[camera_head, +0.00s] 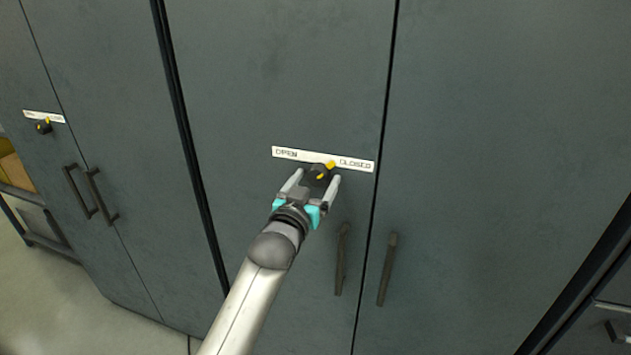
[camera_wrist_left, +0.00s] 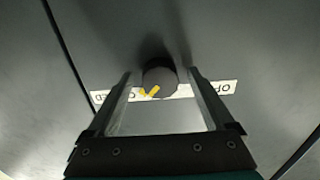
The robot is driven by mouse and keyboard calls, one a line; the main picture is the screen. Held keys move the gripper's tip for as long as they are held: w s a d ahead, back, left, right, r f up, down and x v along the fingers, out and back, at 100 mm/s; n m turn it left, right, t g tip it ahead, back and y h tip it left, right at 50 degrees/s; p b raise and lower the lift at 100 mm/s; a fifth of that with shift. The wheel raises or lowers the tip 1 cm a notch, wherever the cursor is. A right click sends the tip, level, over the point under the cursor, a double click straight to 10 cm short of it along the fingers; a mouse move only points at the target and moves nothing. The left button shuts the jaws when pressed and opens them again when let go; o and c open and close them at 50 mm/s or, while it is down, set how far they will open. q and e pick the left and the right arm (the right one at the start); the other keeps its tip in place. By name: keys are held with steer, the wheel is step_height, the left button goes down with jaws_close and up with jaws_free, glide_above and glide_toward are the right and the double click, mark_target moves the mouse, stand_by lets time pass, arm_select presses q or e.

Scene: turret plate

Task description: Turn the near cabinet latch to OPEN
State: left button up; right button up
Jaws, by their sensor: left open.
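The near cabinet latch (camera_head: 320,172) is a dark round knob with a yellow pointer, just below a white label strip (camera_head: 290,154) reading OPEN at left and CLOSED at right. The pointer is turned toward the CLOSED side. My left gripper (camera_head: 318,180) is open at the knob, with one finger on each side of it. In the left wrist view the knob (camera_wrist_left: 159,76) sits between the fingertips, and the label (camera_wrist_left: 222,88) appears upside down behind it. I cannot tell whether the fingers touch the knob. My right gripper is not in view.
Two vertical door handles (camera_head: 387,268) stand below the latch, on either side of the door seam. A second latch (camera_head: 44,127) with its own label is on the cabinet at far left, above another pair of handles (camera_head: 92,195). Floor shows at lower left.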

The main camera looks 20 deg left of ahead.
arm_select(q)
steer(key=shift+w, duration=0.1)
steer(key=shift+c, duration=0.4)
steer(key=c, duration=1.3)
steer(key=n+p, duration=0.2)
steer(key=n, duration=0.1)
steer(key=shift+r+n+p, duration=0.15)
steer(key=shift+n+p, duration=0.15)
steer(key=shift+p, duration=0.1)
steer(key=n+p, duration=0.2)
steer(key=n, duration=0.2)
steer(key=shift+d, duration=0.1)
steer(key=n+p, duration=0.1)
steer(key=n, duration=0.4)
steer(key=shift+p, duration=0.4)
steer(key=n, duration=0.5)
steer(key=shift+p, duration=0.4)
steer(key=shift+n, duration=0.3)
